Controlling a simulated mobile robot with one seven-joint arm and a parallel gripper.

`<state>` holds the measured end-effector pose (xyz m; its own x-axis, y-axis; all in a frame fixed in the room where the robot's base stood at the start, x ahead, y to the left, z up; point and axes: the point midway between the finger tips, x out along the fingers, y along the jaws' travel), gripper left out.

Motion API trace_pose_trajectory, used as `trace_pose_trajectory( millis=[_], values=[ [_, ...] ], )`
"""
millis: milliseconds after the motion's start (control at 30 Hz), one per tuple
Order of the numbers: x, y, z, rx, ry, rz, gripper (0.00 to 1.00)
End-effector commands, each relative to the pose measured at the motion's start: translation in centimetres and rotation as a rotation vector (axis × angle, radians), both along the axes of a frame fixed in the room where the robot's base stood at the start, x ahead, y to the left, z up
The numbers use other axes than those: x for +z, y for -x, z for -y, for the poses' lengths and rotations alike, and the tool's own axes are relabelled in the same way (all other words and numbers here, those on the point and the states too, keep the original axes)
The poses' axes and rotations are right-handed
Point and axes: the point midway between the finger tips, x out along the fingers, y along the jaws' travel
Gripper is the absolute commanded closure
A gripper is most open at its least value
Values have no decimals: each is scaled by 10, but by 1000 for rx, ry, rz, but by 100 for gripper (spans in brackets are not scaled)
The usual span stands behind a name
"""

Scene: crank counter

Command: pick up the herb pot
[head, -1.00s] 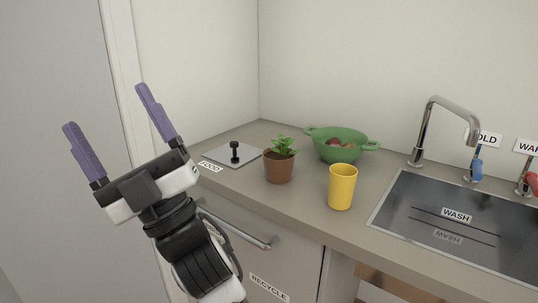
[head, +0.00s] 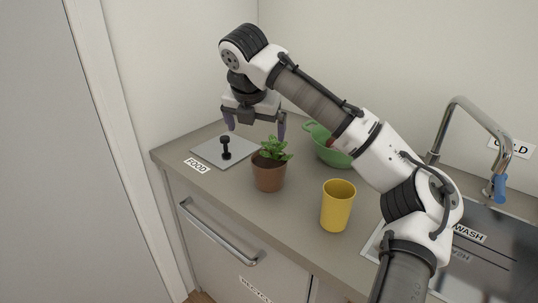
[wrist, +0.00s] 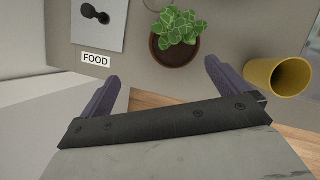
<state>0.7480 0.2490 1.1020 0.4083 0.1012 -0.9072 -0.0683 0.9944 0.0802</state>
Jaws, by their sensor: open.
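The herb pot (head: 268,177) is a brown pot with a leafy green plant, upright on the counter near its front edge. It also shows from above in the wrist view (wrist: 175,53), beyond my fingertips. My gripper (head: 254,127) points down with its two purple fingers apart and empty, above and behind the pot in the head view. In the wrist view my gripper (wrist: 162,77) has the pot ahead of the gap between its fingers, not between them.
A yellow cup (head: 337,207) stands right of the pot. A green colander (head: 325,147) is behind, partly hidden by my arm. A metal plate with a black knob (head: 225,149) lies left, by the FOOD label (head: 197,165). The sink (head: 487,262) is right.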

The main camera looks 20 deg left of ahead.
Motion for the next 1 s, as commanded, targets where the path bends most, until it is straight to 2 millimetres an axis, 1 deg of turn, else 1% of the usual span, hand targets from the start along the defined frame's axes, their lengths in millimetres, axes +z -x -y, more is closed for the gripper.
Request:
trace_pose_trajectory(
  millis=[33,67,167,500,600,767,867,1000],
  values=[
    [4,-2,13,-4,40,-12,0],
    [5,-2,17,-2,59,-20,0],
    [-1,-4,24,1,87,-33,0],
    [-59,-28,22,2,84,-34,0],
    [-69,-32,21,2,83,-31,0],
    [-77,-36,20,2,83,-30,0],
    [-89,-41,19,2,84,-32,0],
    [-109,-49,16,2,83,-32,0]
  ],
)
